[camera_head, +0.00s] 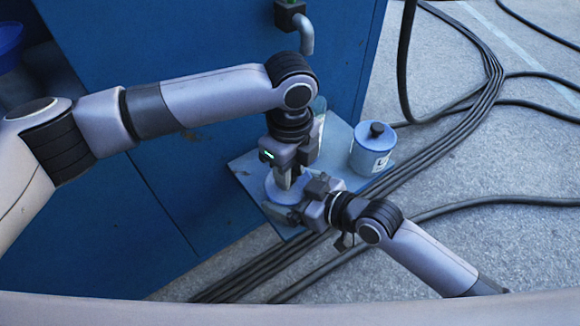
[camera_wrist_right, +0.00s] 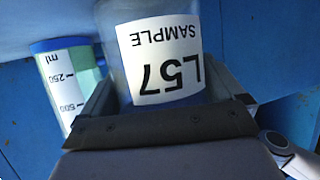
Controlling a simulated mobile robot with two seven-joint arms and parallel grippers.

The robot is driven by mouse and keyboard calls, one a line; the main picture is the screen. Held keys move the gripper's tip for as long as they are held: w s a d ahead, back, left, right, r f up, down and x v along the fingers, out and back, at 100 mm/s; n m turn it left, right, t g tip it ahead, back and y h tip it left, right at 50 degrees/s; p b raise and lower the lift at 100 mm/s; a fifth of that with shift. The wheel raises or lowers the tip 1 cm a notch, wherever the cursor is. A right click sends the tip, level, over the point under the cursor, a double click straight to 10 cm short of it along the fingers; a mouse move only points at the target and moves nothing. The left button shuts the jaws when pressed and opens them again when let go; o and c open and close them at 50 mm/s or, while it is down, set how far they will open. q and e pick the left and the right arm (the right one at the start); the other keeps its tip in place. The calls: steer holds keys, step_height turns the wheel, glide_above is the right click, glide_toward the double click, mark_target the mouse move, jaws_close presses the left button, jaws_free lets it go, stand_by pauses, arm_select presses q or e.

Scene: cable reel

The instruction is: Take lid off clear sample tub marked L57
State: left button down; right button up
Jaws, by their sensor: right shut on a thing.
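The clear sample tub marked L57 (camera_wrist_right: 150,45) fills the top of the right wrist view, its white label upside down there. My right gripper (camera_wrist_right: 165,100) is shut on its sides. In the head view, the tub's bluish round top (camera_head: 272,188) shows on a small blue shelf, with my right gripper (camera_head: 296,212) at its near side. My left gripper (camera_head: 284,180) points straight down over the middle of the top. Its fingertips and any lid knob are hidden, so I cannot tell whether it grips the lid.
A second blue tub (camera_head: 367,158) with a black knob stands on the shelf (camera_head: 247,170) to the right. A graduated container (camera_wrist_right: 70,85) with a blue rim and greenish contents is close beside the held tub. A blue cabinet (camera_head: 200,40) stands behind. Black cables (camera_head: 470,110) lie on the ground.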

mark_target(292, 177)
arm_select(q)
steer(key=shift+r, duration=0.2)
stand_by(0.6)
steer(key=shift+d+r, duration=0.15)
steer(key=shift+r, duration=0.9)
arm_select(e)
steer(key=shift+f, duration=0.1)
arm_select(q)
steer(key=shift+s, duration=0.1)
steer(key=shift+r, duration=2)
arm_select(e)
steer(key=shift+s, duration=0.1)
steer(key=o, duration=1.1)
arm_select(q)
steer(key=shift+r, duration=0.1)
arm_select(e)
steer(key=shift+s+d+r, duration=0.2)
steer(key=shift+d+r, duration=0.05)
steer(key=shift+d, duration=0.15)
arm_select(q)
step_height(292, 177, up, 2)
steer(key=p, duration=0.3)
steer(key=shift+r, duration=0.25)
arm_select(e)
steer(key=v, duration=1.1)
